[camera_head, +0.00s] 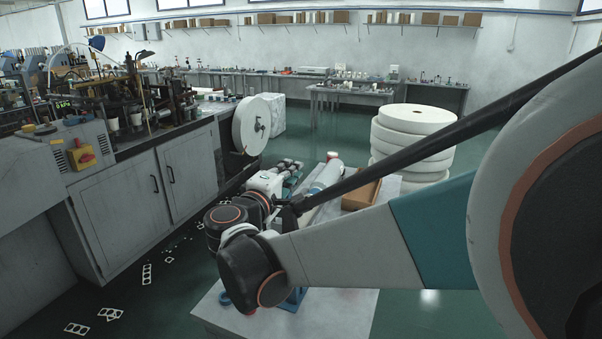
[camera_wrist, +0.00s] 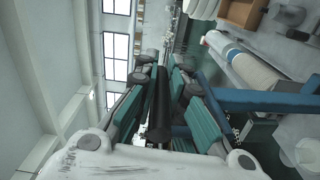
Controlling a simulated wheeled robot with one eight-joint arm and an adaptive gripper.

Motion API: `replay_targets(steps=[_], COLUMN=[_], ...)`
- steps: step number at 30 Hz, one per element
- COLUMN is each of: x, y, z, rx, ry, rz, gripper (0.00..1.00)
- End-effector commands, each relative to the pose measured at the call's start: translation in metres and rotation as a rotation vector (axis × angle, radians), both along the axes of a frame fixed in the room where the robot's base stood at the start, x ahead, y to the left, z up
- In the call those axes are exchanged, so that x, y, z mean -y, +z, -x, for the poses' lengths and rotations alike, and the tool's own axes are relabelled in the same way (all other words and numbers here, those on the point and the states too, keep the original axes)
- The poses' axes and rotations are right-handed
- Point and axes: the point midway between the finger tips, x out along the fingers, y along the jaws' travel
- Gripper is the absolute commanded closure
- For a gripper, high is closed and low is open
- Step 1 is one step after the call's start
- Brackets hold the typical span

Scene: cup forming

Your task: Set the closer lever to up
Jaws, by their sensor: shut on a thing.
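My gripper (camera_wrist: 163,72) shows in the wrist view with its teal-padded fingers on both sides of a black bar. The bar appears to be the closer lever's grip (camera_wrist: 160,112), and it lies lengthwise between the fingers. A blue bar of the closer (camera_wrist: 262,101) crosses to the right of the fingers. In the head view my gripper (camera_head: 289,168) is partly behind my wrist, beyond it over the table. A blue base part (camera_head: 293,299) shows low beside my arm. The lever's pivot and exact angle are hidden by my arm.
A pale table (camera_head: 340,313) lies below my arm. A white roll (camera_head: 327,174) and an open cardboard box (camera_head: 362,192) are on it beyond my wrist. A grey machine cabinet (camera_head: 125,210) stands left. Stacked white rolls (camera_head: 412,130) stand behind. Green floor is clear at right.

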Motion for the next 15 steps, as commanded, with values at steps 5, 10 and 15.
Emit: replay_targets(steps=[5, 10, 15], x=[0.0064, 0.0081, 0.0084], y=[-0.0001, -0.0005, -0.0008], z=[0.0021, 0.0026, 0.0027], rx=[-0.002, -0.002, -0.002], ry=[-0.005, -0.006, -0.007], rz=[0.005, 0.006, 0.005], gripper=[1.0, 1.0, 1.0])
